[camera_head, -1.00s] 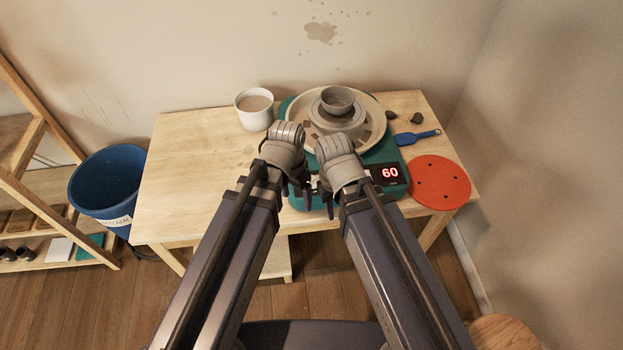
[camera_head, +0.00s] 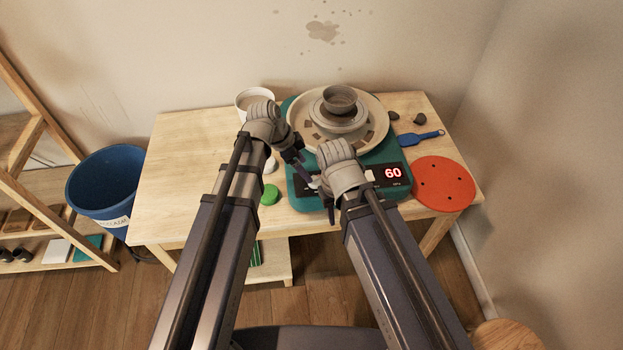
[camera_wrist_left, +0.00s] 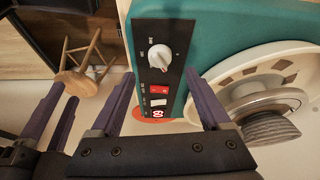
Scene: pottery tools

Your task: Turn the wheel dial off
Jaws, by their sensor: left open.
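The wheel's dark control panel (camera_wrist_left: 167,75) is on the teal base (camera_head: 300,198). Its round white dial (camera_wrist_left: 159,57) shows in the left wrist view, above a red switch (camera_wrist_left: 160,90). The red display (camera_head: 392,173) reads 60. My left gripper (camera_head: 310,176) is open and empty, pointing at the panel's dial end. In the left wrist view its fingers (camera_wrist_left: 160,73) are either side of the dial, apart from it. My right gripper (camera_head: 328,198) is just in front of the panel. Its fingers (camera_wrist_left: 67,97) look parted and empty. The grippers partly hide the dial in the head view.
A bowl (camera_head: 340,98) stands on the wheel head (camera_head: 376,130). A white cup (camera_head: 246,96) is behind my left arm. A green round item (camera_head: 269,194) lies left of the base; a red disc (camera_head: 444,184) and blue tool (camera_head: 420,138) lie right. The table's left part (camera_head: 190,170) is clear.

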